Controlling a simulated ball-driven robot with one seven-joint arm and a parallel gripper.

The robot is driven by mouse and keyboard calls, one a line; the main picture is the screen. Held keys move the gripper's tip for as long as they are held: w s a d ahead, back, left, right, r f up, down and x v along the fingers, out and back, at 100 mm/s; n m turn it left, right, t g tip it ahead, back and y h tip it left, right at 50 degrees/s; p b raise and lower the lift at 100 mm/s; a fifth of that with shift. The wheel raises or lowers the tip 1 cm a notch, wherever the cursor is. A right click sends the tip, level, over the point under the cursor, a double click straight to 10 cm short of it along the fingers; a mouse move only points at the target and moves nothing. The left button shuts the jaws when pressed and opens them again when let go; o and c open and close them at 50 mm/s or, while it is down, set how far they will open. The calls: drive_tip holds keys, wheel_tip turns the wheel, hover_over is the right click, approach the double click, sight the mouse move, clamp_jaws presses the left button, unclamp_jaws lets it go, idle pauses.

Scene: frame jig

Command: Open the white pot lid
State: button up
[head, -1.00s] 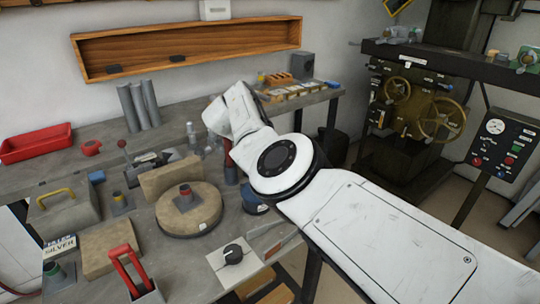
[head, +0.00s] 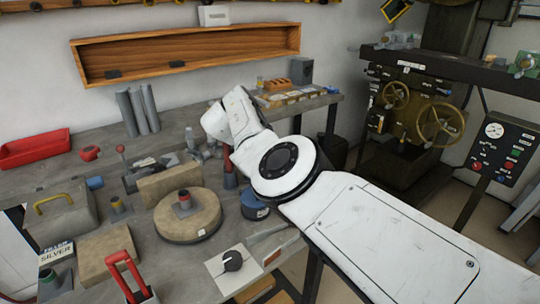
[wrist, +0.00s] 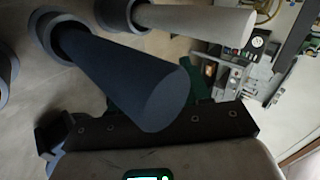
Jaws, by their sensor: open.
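I cannot make out a white pot lid for certain in either view. On the bench front in the head view lies a white square plate (head: 217,266) with a round black knob-like piece (head: 233,260) on it; I cannot tell whether it is a lid. My gripper (wrist: 150,128) shows at the bottom of the wrist view as a dark bar, its jaws open. A dark blue cylinder (wrist: 120,75) stands large in front of it; I cannot tell whether they touch. In the head view my white arm hides the gripper.
The wrist view also shows a pale grey cylinder (wrist: 195,22) beside the blue one. The bench (head: 70,155) is crowded: a round tan disc (head: 188,222), a red tray (head: 35,147) and a red-handled tool (head: 125,270). A machine with handwheels (head: 440,122) stands at right.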

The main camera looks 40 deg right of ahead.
drive_tip(key=p+v, duration=0.2)
drive_tip(key=v, duration=0.8)
drive_tip(key=shift+a+r, duration=0.25)
drive_tip(key=shift+a, duration=0.05)
